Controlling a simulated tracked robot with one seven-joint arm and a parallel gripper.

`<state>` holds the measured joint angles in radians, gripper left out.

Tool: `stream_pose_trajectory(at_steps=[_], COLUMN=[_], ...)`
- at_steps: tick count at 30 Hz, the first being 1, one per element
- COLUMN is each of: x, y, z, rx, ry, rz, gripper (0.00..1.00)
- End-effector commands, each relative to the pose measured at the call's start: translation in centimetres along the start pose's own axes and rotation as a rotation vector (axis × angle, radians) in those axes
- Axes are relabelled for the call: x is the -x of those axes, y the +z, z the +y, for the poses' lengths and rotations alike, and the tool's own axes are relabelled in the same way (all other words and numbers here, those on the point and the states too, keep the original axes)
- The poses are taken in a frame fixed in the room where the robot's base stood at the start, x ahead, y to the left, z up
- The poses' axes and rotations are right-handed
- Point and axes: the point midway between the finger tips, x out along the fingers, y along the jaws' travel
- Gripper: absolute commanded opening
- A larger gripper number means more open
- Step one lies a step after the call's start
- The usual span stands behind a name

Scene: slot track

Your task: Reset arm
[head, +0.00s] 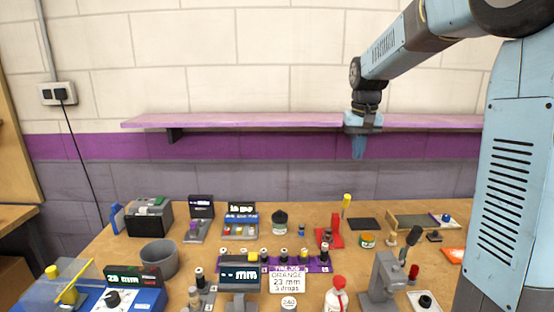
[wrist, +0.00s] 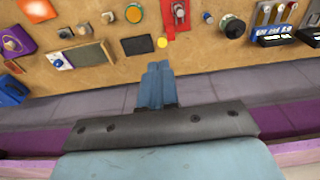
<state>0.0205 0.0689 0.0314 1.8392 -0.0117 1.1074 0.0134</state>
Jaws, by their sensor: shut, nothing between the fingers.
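My gripper (head: 358,148) hangs from my blue arm at the upper right of the head view, pointing down in front of the pink shelf and the purple wall band. It is above the back of the bench and apart from everything on it. In the wrist view my gripper (wrist: 156,72) has its blue fingers together with nothing between them. The wooden workbench (head: 150,250) lies below, covered with tools and small devices.
A pink wall shelf (head: 250,121) runs behind my gripper. On the bench are a purple rack (head: 320,263) with several dark-topped pieces, a grey cup (head: 160,258), a red stand (head: 329,232), a grey press (head: 385,284) and a dark pad (head: 364,224). Air around my gripper is clear.

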Motion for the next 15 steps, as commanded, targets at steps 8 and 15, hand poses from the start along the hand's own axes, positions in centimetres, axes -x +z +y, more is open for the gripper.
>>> stream_pose_trajectory(at_steps=[8, 15], x=[3.2, 4.8], y=[6.2, 11.6], z=[0.0, 0.1], rx=[0.0, -0.001], ry=[0.002, 0.003], rz=[0.077, 0.14], gripper=[0.0, 0.0])
